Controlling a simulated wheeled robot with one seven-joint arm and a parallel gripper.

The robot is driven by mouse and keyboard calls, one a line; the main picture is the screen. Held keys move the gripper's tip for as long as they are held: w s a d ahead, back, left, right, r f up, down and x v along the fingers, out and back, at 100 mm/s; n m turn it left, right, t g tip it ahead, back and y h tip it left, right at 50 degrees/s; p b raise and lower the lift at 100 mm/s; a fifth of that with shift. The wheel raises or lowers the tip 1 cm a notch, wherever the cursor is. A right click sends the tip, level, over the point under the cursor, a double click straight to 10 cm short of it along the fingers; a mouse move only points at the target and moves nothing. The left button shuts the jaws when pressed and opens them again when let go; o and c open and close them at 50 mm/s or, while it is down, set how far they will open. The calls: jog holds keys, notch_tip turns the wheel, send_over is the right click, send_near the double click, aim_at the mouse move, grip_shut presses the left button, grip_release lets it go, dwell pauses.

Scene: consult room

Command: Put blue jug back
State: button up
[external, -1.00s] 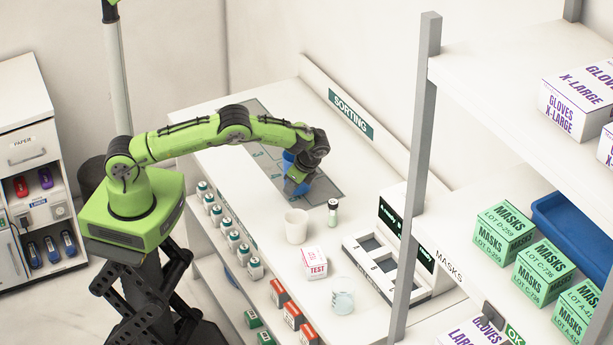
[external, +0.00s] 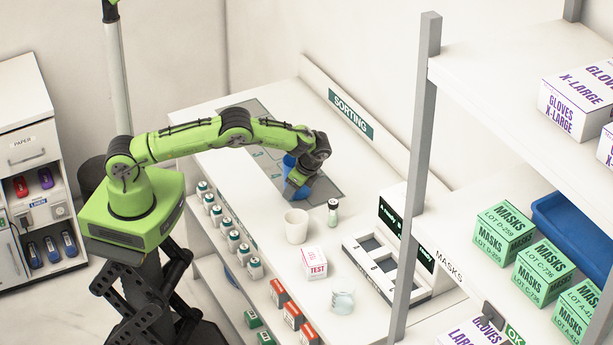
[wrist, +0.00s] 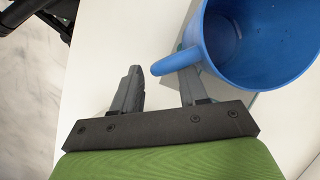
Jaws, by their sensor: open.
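The blue jug (external: 289,161) stands upright on the grey marked area of the sorting counter, partly hidden behind my gripper (external: 294,188) in the external view. In the wrist view the jug (wrist: 285,75) is at the upper right, its open mouth showing an empty inside. Its handle (wrist: 172,64) points left, toward the space between the fingers of my gripper (wrist: 160,80). The fingers are apart, and the right one is partly covered by the handle. The handle is not gripped. I cannot tell whether a finger touches it.
A white cup (external: 296,226), a small green-labelled vial (external: 333,212), a test box (external: 314,262) and a clear glass item (external: 342,302) stand nearby. The sorting sign (external: 350,116) runs along the back.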

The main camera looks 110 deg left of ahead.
jog(key=v, duration=1.1)
jog(key=d+r+n+t, duration=0.1)
jog(key=d+r+t, duration=0.3)
jog(key=r, duration=0.8)
jog(key=s+d+r+n+t, duration=0.1)
jog(key=s+d+r+t, duration=0.1)
jog(key=s+d+r, duration=0.75)
jog(key=s+d+f+t, duration=0.1)
jog(key=s+d+t, duration=0.1)
jog(key=s+d, duration=0.4)
jog(key=s+d+f+t+h, duration=0.1)
jog(key=s+d+t, duration=0.1)
jog(key=s+d, duration=0.5)
jog(key=s, duration=0.5)
jog(key=shift+n+h, duration=0.3)
jog(key=shift+n, duration=0.1)
jog(key=shift+s+f, duration=0.1)
jog(key=shift+s, duration=0.1)
